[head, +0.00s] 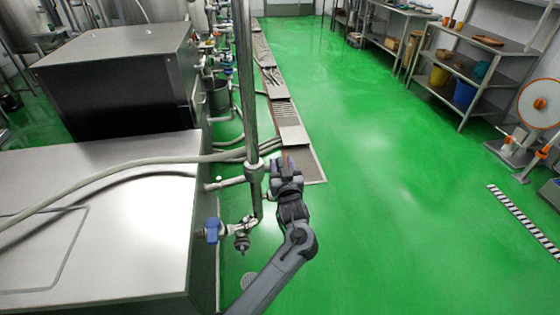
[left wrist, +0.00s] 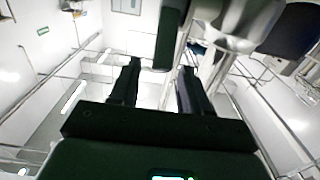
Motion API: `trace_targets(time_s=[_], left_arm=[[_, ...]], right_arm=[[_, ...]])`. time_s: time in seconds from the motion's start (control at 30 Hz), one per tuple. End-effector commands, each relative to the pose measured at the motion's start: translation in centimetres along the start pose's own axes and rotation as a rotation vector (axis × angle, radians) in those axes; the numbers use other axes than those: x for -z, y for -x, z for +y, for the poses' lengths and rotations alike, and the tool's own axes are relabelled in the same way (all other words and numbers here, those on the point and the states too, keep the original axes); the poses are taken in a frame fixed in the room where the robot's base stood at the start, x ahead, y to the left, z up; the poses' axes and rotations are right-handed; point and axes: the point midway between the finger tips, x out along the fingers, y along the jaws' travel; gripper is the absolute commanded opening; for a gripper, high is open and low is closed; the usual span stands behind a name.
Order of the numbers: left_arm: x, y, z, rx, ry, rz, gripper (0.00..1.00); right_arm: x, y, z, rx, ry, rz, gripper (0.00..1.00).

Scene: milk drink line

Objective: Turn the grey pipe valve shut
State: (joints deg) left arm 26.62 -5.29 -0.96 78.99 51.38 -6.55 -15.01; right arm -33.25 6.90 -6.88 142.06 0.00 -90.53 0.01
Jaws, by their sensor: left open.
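A grey steel upright pipe (head: 246,80) stands beside the steel cabinet, with a pipe joint (head: 254,171) partway down. My left gripper (head: 283,164) is at that joint, just right of the pipe, and hides part of it. In the left wrist view its two fingers (left wrist: 160,78) are apart. A dark flat bar (left wrist: 169,38), which looks like a valve handle, reaches down between the fingertips. A shiny metal pipe body (left wrist: 235,25) is close at upper right. I cannot tell whether the fingers touch the bar. My right gripper is not in view.
A blue-handled valve (head: 212,230) sits lower, left of the upright pipe. A hose (head: 130,174) crosses the steel cabinet top (head: 120,235). A dark steel box (head: 120,75) stands behind it.

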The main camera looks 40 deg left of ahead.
Motion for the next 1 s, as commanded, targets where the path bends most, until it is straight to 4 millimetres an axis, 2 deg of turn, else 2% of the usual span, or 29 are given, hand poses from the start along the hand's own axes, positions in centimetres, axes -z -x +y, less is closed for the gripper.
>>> trace_targets(time_s=[0.1, 0.3, 0.67, 0.9, 0.97, 1.0], left_arm=[[-0.1, -1.6, 0.0, 0.0, 0.0, 0.0, 0.47], [0.0, -3.1, 0.0, 0.0, 0.0, 0.0, 0.47], [0.1, -3.4, 0.0, 0.0, 0.001, -0.001, 0.47], [0.0, -3.4, 0.0, 0.0, 0.0, -0.001, 0.1], [0.0, -3.4, 0.0, 0.0, 0.0, -0.001, 0.01], [0.0, -3.4, 0.0, 0.0, 0.001, -0.001, 0.0]], right_arm=[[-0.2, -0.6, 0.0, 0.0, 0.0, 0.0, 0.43], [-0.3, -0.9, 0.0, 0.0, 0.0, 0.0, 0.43], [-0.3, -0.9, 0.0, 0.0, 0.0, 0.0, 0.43], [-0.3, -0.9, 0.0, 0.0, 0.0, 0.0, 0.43], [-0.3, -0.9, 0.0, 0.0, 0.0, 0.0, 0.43], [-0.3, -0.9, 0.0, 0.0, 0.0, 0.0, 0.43]])
